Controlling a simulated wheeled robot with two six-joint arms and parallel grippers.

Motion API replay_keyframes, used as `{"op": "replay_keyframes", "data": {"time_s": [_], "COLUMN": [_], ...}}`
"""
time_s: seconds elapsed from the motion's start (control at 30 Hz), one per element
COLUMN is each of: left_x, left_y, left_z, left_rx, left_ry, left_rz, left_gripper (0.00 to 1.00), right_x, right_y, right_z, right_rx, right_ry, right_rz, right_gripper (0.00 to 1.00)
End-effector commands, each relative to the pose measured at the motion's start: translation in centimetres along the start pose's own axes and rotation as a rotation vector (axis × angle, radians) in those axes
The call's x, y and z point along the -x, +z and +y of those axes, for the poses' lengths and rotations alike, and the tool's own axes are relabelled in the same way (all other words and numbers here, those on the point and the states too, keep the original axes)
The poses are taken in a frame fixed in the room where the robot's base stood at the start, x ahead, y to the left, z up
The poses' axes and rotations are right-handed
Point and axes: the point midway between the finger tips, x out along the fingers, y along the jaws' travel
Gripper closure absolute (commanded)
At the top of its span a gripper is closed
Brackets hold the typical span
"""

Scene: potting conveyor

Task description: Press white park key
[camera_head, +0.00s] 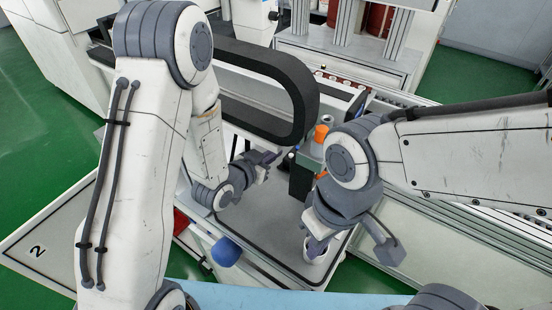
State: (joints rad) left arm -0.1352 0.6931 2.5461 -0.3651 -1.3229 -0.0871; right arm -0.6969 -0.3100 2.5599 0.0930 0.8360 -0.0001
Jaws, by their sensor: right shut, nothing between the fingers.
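I cannot pick out the white park key for certain in the head view. My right gripper (316,236) points down over the front right part of the grey panel (270,225), seen from above and partly hidden by its own wrist. It is shut, with nothing held. A small white round piece (315,257) shows right at its tip; I cannot tell what it is or whether they touch. My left gripper (268,160) is farther back, over the rear of the panel, with dark fingers too small to read.
A blue round knob (226,252) and a red part (181,222) sit at the panel's front left edge. A dark green box (301,178) with orange items (320,132) stands behind. A black curved guard (290,90) arches over the back. Conveyor rails (490,245) run at right.

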Motion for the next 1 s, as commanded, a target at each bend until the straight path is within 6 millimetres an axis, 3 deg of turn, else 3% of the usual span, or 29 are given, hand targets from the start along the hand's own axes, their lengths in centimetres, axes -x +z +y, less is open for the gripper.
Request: {"op": "replay_keyframes", "data": {"time_s": [0.03, 0.1, 0.53, 0.6, 0.93, 1.0], "left_x": [-0.6, -0.9, -1.9, -3.1, -9.2, -9.5], "left_y": [0.6, 0.6, 0.4, -0.1, -0.1, 1.3], "left_z": [0.0, 0.0, 0.1, 0.0, 0.1, 0.0], "left_rx": [-0.003, -0.004, -0.001, 0.001, 0.001, 0.004], "left_ry": [0.001, 0.001, -0.004, -0.002, -0.002, -0.004], "left_rz": [0.006, 0.006, 0.005, -0.001, -0.001, -0.008], "left_gripper": [1.0, 1.0, 1.0, 1.0, 1.0, 1.0], "right_x": [-1.6, -2.7, -7.7, -6.5, -5.1, -5.1], "right_y": [0.1, 0.1, 0.4, 0.4, 0.3, 0.3], "right_z": [0.1, 0.2, 0.6, 0.5, 0.4, 0.4], "right_rx": [0.0, 0.0, 0.0, 0.0, 0.0, 0.0], "right_ry": [0.0, 0.0, 0.0, 0.0, 0.0, 0.0], "right_rz": [0.0, 0.0, 0.0, -0.001, 0.0, 0.0], "right_gripper": [1.0, 1.0, 1.0, 1.0, 1.0, 1.0]}}
